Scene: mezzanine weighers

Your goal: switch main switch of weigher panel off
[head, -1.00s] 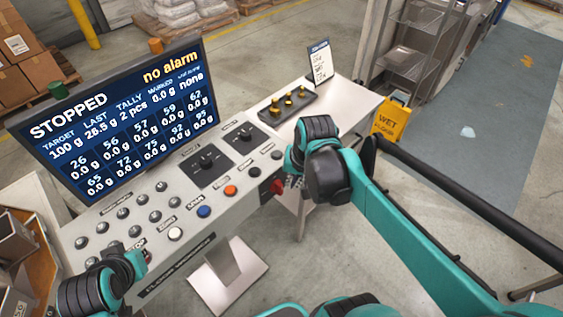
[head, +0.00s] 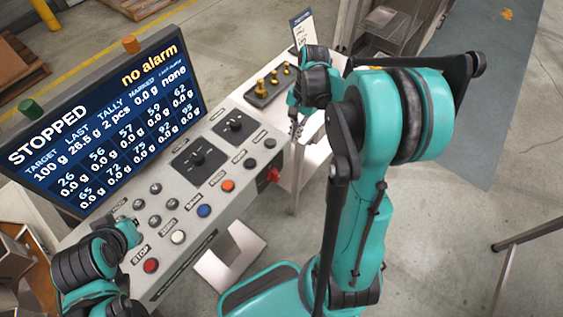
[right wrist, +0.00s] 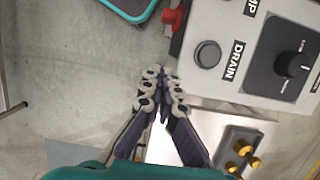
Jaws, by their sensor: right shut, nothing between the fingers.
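The weigher panel (head: 187,222) is a grey sloped console with buttons and two black dials. Its screen (head: 105,120) reads STOPPED and no alarm. A red switch (head: 272,175) sticks out of the panel's right end. I cannot read its setting.
A side table (head: 241,93) behind the panel's right end holds a black tray (head: 260,90) of brass weights and a sign card (head: 301,30). A red stop button (head: 151,265) is near the left arm. Floor to the right is mostly clear.

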